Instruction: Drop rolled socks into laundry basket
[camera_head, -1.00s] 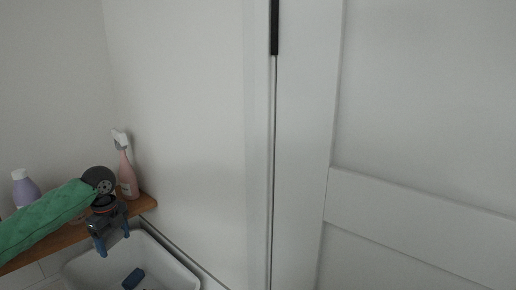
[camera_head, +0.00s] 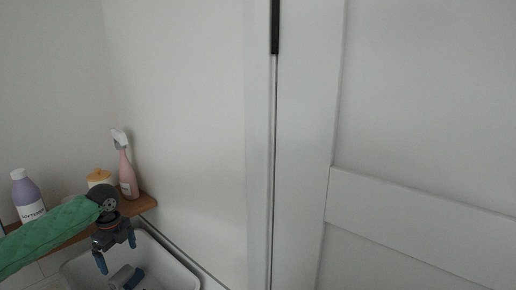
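The white laundry basket (camera_head: 184,272) stands at the lower left, partly cut off by the bottom edge. Inside it shows a small grey and blue bundle (camera_head: 121,275), which looks like rolled socks, though it is too small and dark to be sure. My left gripper (camera_head: 117,252), on its green-sleeved arm, points down over the basket, above the bundle. Its two blue fingertips are apart, and I see nothing held between them. My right gripper is not in view.
A wooden shelf (camera_head: 146,202) runs behind the basket. It bears a purple bottle (camera_head: 29,196), a pink spray bottle (camera_head: 127,178) and a jar with a yellow lid (camera_head: 99,176). A white wall stands beside the basket, and a white panelled door (camera_head: 420,220) fills the right.

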